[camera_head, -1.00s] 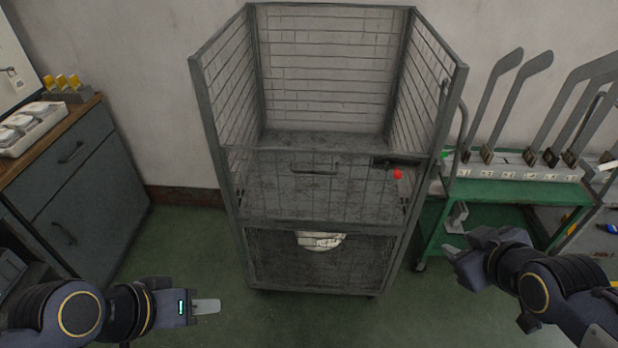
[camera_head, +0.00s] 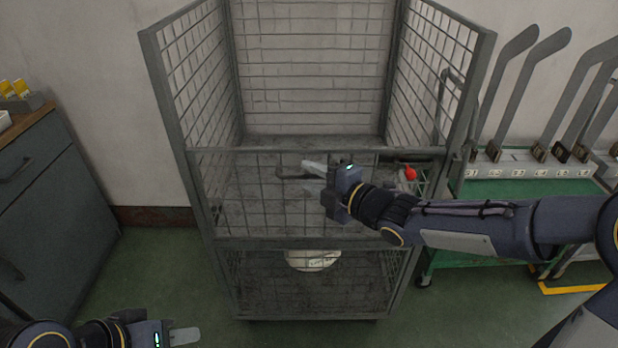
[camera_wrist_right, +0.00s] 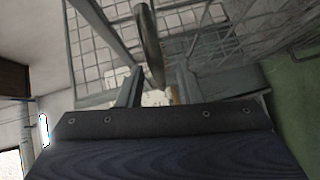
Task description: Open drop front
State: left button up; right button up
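The wire-mesh cage trolley stands in front of me, its drop front (camera_head: 262,200) upright across the middle. A dark bar handle (camera_head: 287,173) sits on the drop front near its top rail. A red knob (camera_head: 410,174) shows at the right end of the front; the latch beside it is partly hidden by my arm. My right gripper (camera_head: 308,175) is at the handle, fingers apart. In the right wrist view the handle (camera_wrist_right: 149,45) runs between the two open fingers (camera_wrist_right: 157,90); contact is unclear. My left gripper (camera_head: 185,337) is low at the left, away from the trolley; its finger gap is unclear.
A white bundle (camera_head: 313,260) lies in the lower part of the trolley. A green cart (camera_head: 510,188) with upright grey boards stands close on the right. A grey cabinet (camera_head: 40,200) stands on the left. Green floor is free between cabinet and trolley.

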jog(key=shift+w+a, duration=0.4)
jog(key=shift+a, duration=0.05)
jog(key=shift+c, duration=0.2)
grip_shut()
jog(key=shift+f, duration=0.15)
